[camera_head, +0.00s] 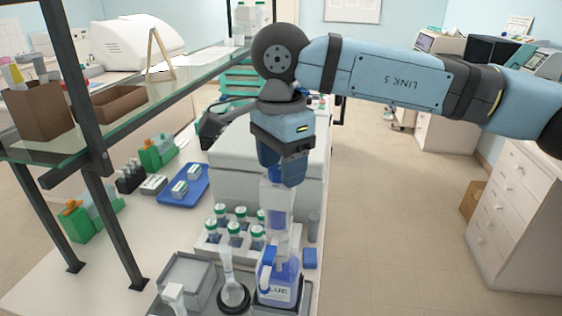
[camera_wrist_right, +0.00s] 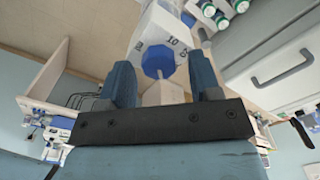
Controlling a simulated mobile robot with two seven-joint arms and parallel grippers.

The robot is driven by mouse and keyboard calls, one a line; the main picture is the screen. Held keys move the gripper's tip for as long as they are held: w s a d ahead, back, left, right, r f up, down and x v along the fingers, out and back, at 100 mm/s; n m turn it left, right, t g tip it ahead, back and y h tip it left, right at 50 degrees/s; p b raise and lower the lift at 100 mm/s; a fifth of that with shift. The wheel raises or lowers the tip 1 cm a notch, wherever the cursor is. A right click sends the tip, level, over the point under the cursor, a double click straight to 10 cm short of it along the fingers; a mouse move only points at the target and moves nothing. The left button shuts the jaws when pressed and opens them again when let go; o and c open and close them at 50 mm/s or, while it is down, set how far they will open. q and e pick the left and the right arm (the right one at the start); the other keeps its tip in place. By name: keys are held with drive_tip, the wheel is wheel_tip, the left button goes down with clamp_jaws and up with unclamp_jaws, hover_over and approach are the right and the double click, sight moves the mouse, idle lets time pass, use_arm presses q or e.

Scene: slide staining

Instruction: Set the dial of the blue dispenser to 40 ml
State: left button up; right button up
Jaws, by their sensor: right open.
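The blue dispenser (camera_head: 278,287) stands at the front of the bench, a blue bottle labelled "BLUE" with a tall clear upper part (camera_head: 277,212). My right gripper (camera_head: 281,170) is over its top, pointing down. In the right wrist view the dispenser's blue faceted dial knob (camera_wrist_right: 158,62) sits in a white collar (camera_wrist_right: 150,27) with printed numbers, of which "10" reads clearly. My right gripper (camera_wrist_right: 163,84) is open, its blue fingers on either side of the knob. I cannot tell whether they touch it. The current setting cannot be read. My left gripper is not in view.
A rack of green-capped bottles (camera_head: 236,233) stands behind and left of the dispenser. A white spoon-like tool in a dark round holder (camera_head: 234,294) and a grey tray (camera_head: 187,277) are close on its left. A large grey box (camera_head: 235,180) is behind. A glass shelf (camera_head: 130,115) overhangs the left.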

wheel_tip(320, 180, up, 14)
drive_tip(key=b, duration=0.1)
idle(0.4)
drive_tip(key=shift+f, duration=0.1)
drive_tip(key=shift+s, duration=0.1)
